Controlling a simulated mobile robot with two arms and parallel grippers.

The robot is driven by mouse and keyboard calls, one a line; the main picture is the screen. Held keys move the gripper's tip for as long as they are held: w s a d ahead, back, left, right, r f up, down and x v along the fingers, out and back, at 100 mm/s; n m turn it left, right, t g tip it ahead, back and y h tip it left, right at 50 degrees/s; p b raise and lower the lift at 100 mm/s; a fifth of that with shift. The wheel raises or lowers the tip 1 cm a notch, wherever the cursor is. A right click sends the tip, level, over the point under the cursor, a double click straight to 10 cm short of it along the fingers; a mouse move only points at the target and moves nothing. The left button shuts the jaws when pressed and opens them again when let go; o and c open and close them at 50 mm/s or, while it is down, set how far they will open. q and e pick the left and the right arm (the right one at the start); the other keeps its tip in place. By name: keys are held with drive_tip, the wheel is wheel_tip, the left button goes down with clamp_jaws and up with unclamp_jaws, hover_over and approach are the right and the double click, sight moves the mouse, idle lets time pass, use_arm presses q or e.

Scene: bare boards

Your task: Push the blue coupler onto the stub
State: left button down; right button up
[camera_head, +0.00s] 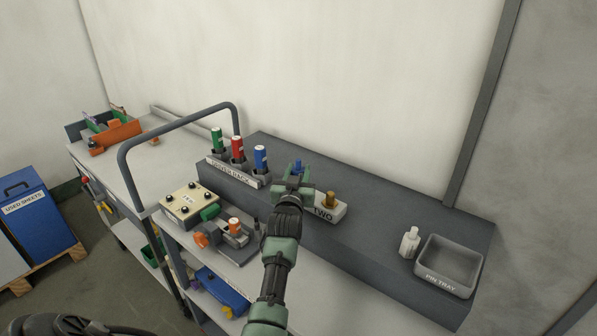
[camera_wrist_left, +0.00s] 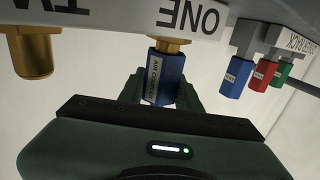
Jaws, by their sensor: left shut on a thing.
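The blue coupler (camera_wrist_left: 165,78), labelled AIR COUPLER, is between the fingers of my left gripper (camera_wrist_left: 163,90), which is shut on it. In the head view the coupler (camera_head: 298,167) shows just above my left gripper (camera_head: 294,182). In the wrist view, which is upside down, the coupler is in line with the brass stub (camera_wrist_left: 173,46) under the word ONE and meets its end. Some brass shows between coupler and block; how deep the coupler sits I cannot tell. The other stub (camera_head: 329,199), marked TWO, is bare brass. My right gripper is not in view.
A driver rack (camera_head: 223,172) with green, red and blue handles stands left of the stub block. A white bottle (camera_head: 410,242) and a pin tray (camera_head: 475,270) sit at the right of the dark shelf. A control box (camera_head: 188,203) is on the bench.

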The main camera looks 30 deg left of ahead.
use_arm(q)
drive_tip(key=shift+f, duration=0.45)
drive_tip(key=c, duration=0.9)
unclamp_jaws()
drive_tip(key=shift+s, duration=0.15)
drive_tip(key=shift+s+d+f+b, duration=0.15)
drive_tip(key=shift+s+d+b, duration=0.1)
drive_tip(key=shift+b, duration=0.1)
drive_tip(key=b+v, duration=0.1)
drive_tip(key=v, duration=0.6)
